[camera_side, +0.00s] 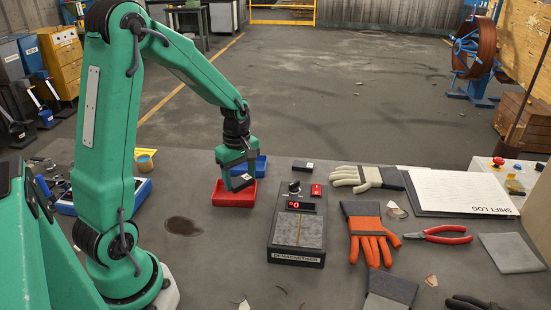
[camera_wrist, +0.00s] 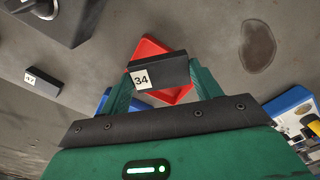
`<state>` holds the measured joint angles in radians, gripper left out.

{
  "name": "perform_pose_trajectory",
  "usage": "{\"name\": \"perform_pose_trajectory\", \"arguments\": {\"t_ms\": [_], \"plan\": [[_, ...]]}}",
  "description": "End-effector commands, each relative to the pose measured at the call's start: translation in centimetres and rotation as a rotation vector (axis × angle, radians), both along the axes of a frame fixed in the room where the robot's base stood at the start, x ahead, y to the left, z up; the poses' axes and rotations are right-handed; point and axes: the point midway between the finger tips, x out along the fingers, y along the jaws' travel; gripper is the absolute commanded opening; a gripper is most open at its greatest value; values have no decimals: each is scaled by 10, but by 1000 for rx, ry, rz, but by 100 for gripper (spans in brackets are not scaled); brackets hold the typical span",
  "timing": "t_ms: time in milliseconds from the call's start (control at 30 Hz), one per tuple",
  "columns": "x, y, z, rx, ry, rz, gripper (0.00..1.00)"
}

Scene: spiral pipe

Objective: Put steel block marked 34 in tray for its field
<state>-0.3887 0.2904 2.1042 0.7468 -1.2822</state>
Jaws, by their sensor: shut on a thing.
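My gripper (camera_side: 238,178) is shut on the dark steel block marked 34 (camera_wrist: 160,74). The white label with 34 faces the wrist camera. In the side view the block (camera_side: 241,182) hangs above the red tray (camera_side: 234,199), apart from the table. The wrist view shows the red tray (camera_wrist: 150,45) behind the block, partly hidden by it. A blue tray (camera_side: 262,166) stands just behind the red one, partly hidden by my gripper. Only a corner of the blue tray (camera_wrist: 103,99) shows in the wrist view.
A block marked 47 (camera_wrist: 42,82) lies on the table. A dark device (camera_side: 297,238) with a red-lit display stands right of the red tray. Gloves (camera_side: 368,235), red-handled pliers (camera_side: 437,234) and a clipboard (camera_side: 458,191) lie further right. A dark stain (camera_side: 183,226) marks the table.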

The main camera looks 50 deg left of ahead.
Motion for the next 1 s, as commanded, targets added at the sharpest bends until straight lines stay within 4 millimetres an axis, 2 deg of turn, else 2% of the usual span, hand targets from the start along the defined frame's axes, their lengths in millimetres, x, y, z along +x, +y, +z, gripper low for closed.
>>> {"name": "perform_pose_trajectory", "arguments": {"t_ms": [100, 333, 667, 1000], "plan": [[1, 19, -11, 0, 1, 4, 28], [2, 40, -24, 0, 0, 1, 28], [3, 42, -29, 0, 0, -1, 28], [2, 42, -62, -1, 2, -1, 28]]}}
